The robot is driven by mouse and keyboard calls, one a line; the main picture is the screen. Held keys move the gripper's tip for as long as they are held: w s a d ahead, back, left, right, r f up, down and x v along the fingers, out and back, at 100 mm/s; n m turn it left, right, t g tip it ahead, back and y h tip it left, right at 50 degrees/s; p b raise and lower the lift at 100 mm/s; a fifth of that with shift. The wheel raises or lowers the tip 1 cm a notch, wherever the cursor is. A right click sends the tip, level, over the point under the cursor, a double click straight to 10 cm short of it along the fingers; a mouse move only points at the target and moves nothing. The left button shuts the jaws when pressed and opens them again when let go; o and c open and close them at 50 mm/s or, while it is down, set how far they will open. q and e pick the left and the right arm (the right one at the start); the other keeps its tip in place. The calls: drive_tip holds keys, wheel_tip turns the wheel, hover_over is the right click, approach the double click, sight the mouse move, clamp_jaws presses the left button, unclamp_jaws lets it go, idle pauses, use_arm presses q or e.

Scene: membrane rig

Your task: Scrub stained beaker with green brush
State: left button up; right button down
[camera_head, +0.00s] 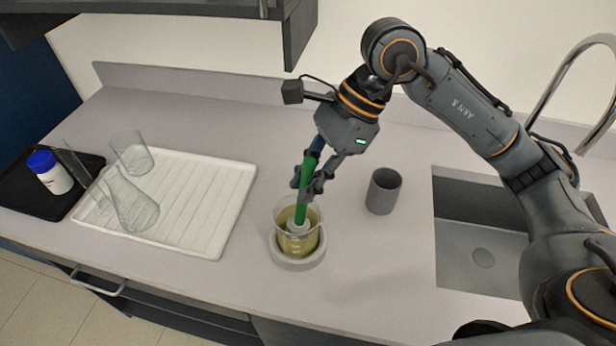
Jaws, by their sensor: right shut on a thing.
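The green brush (300,208) is held by its handle in my right gripper (314,182), which is shut on it. The brush is near upright, slightly tilted, with its pale head down inside the stained beaker (287,240). The beaker is clear glass with a yellow-brown tint and stands upright in a round grey holder (297,265) on the counter. The gripper fingers are just above the beaker's rim. Whether the brush head touches the beaker's bottom cannot be told. My left gripper is not in view.
A grey cup (383,191) stands right of the beaker, before the sink (480,257) and its curved faucet (571,72). At left, a white drying rack (205,215) holds a glass beaker (131,153) and a flask (133,208). A blue-capped bottle (50,173) stands on a black tray (22,192).

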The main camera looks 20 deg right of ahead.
drive_tip(key=shift+f+b, duration=0.4)
drive_tip(key=shift+w, duration=0.1)
